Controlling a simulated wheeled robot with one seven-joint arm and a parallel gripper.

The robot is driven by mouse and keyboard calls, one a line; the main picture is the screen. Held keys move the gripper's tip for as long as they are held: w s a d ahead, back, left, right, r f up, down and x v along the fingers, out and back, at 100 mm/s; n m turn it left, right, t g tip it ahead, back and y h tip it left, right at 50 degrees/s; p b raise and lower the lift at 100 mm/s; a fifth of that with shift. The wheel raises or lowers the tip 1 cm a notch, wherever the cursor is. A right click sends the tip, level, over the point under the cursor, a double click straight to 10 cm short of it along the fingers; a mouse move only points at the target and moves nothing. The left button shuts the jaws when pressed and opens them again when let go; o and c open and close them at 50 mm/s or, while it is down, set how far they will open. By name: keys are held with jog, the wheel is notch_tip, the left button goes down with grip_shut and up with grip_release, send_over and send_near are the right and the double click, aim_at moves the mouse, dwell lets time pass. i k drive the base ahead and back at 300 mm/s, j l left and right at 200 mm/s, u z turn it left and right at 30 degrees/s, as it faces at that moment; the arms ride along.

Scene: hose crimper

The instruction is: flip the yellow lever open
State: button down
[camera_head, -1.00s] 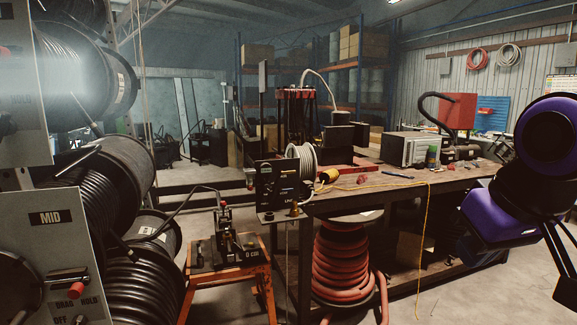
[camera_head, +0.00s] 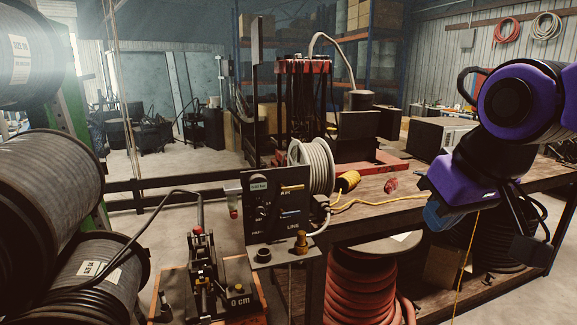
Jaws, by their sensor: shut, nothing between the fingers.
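My purple arm hangs in the right of the view. My gripper (camera_head: 530,248) is its dark end, pointing down, shut and empty. It is well to the right of the panel and touches nothing that I can see. Its fingertips are small and dark, hard to make out.
A workbench (camera_head: 385,215) with a cable reel (camera_head: 318,165) and a yellow connector (camera_head: 347,181) stands behind the panel. A crimping tool (camera_head: 203,275) sits on an orange stand at lower left. Large hose reels (camera_head: 45,185) crowd the left. A red hose coil (camera_head: 360,290) is under the bench.

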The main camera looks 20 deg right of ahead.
aim_at(282, 188)
jog(key=i+l, duration=0.2)
jog(key=i, duration=0.25)
jog(key=i+l+u, duration=0.1)
jog(key=i, duration=0.3)
jog(key=l, duration=0.1)
